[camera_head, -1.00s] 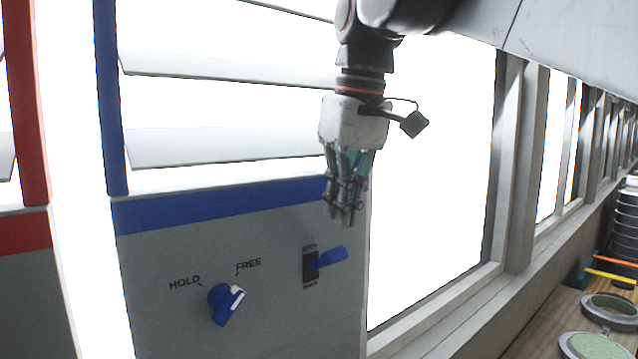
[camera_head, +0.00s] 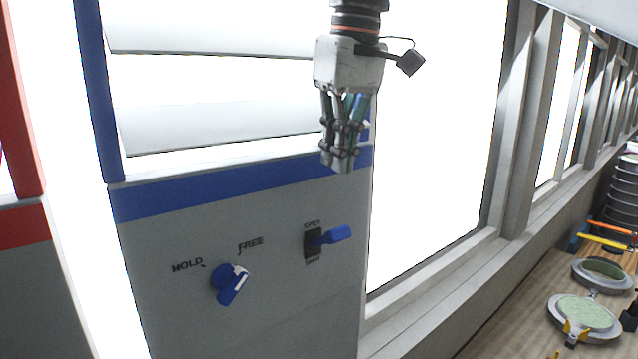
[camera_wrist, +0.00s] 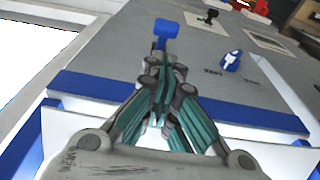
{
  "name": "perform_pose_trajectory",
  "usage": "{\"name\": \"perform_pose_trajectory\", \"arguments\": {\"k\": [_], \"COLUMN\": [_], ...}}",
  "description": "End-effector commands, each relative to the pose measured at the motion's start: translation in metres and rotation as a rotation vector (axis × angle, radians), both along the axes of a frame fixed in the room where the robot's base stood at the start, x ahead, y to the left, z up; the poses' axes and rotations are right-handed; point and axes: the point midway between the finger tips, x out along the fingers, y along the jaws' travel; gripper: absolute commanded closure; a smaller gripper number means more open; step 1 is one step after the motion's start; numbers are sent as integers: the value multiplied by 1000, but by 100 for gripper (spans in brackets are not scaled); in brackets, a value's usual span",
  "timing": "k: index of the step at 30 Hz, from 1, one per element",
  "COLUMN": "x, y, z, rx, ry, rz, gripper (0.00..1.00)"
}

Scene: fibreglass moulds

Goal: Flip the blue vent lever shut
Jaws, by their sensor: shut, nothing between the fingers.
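The blue vent lever (camera_head: 335,235) sticks out to the right from a dark slot plate marked OPEN above and SHUT below, on the grey panel. It also shows in the wrist view (camera_wrist: 166,29), just beyond my fingertips. My gripper (camera_head: 342,168) hangs fingers down above the lever, in front of the panel's blue band. It is shut and empty, and in the head view a gap shows between fingertips and lever. A blue knob (camera_head: 229,284) with a white mark sits lower left of the lever, between the labels HOLD and FREE; it also shows in the wrist view (camera_wrist: 231,61).
White louvre slats (camera_head: 215,128) in a blue frame stand above the panel. A red-framed unit (camera_head: 22,235) is at the left. Right of the panel is a bright window with a grey sill (camera_head: 440,290). Round moulds (camera_head: 583,312) lie on a wooden bench at the lower right.

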Motion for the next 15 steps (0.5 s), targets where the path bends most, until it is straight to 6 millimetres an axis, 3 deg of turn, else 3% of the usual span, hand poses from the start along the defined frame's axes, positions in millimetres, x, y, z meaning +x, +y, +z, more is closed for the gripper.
{"name": "perform_pose_trajectory", "arguments": {"k": [6,15], "x": [0,4], "y": [6,10], "z": [-44,-75], "rx": [0,0], "ry": [0,0], "rz": [7,9], "gripper": [100,100]}}
